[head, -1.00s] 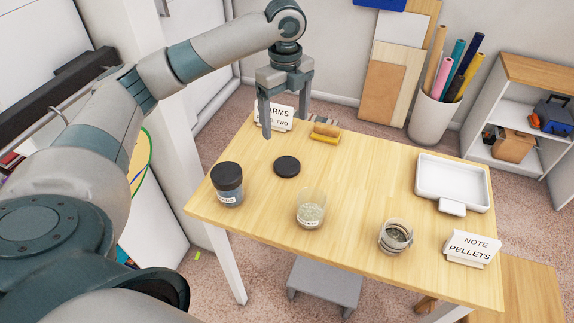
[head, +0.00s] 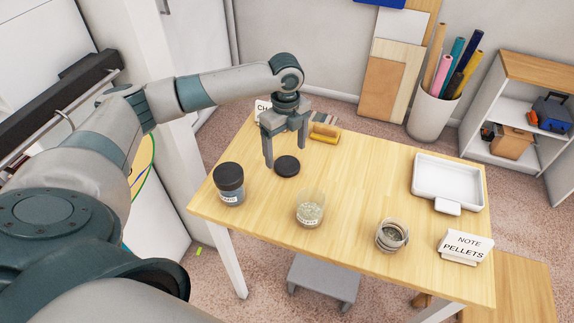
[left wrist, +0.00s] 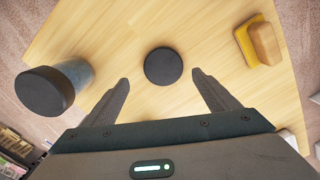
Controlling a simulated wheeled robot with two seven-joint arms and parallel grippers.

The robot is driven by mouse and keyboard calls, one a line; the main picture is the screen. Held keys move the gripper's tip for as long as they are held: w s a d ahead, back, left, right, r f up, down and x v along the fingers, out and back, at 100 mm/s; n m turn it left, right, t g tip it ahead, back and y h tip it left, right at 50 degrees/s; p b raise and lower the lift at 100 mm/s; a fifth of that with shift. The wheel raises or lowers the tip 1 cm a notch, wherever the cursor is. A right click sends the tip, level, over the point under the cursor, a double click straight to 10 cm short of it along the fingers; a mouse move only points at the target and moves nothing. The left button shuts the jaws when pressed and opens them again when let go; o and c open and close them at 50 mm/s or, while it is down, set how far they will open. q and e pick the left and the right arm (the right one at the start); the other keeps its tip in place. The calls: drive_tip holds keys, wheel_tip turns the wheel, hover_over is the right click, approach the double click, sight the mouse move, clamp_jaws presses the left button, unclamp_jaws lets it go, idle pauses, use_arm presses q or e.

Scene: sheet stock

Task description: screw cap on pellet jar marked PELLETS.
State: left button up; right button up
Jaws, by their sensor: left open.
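A loose black cap (head: 287,167) lies flat on the table. My left gripper (head: 284,153) is open and empty above it. In the left wrist view the cap (left wrist: 163,66) shows centred between the two spread fingertips. An open clear jar (head: 309,209) with pale contents stands in front of the cap, its small label too blurred to read surely. Another open jar (head: 391,236) with darker contents stands to the right. A jar with a black lid on (head: 229,185) stands at left. My right gripper is not in view.
A yellow-and-wood brush-like block (head: 324,133) and a partly hidden card (head: 262,108) are near the table's back edge. A white tray (head: 447,182) is at the right. The table middle (head: 350,180) is clear.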

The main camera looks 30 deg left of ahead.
sight(287, 164)
use_arm(q)
drive_tip(key=shift+w+f+p, duration=0.15)
drive_tip(key=shift+f+p, duration=0.35)
drive_tip(key=f+p, duration=0.1)
drive_tip(key=f, duration=0.2)
drive_tip(key=shift+w, duration=0.2)
drive_tip(key=shift+f+p, duration=0.3)
drive_tip(key=shift+f, duration=0.3)
drive_tip(key=c, duration=1.1)
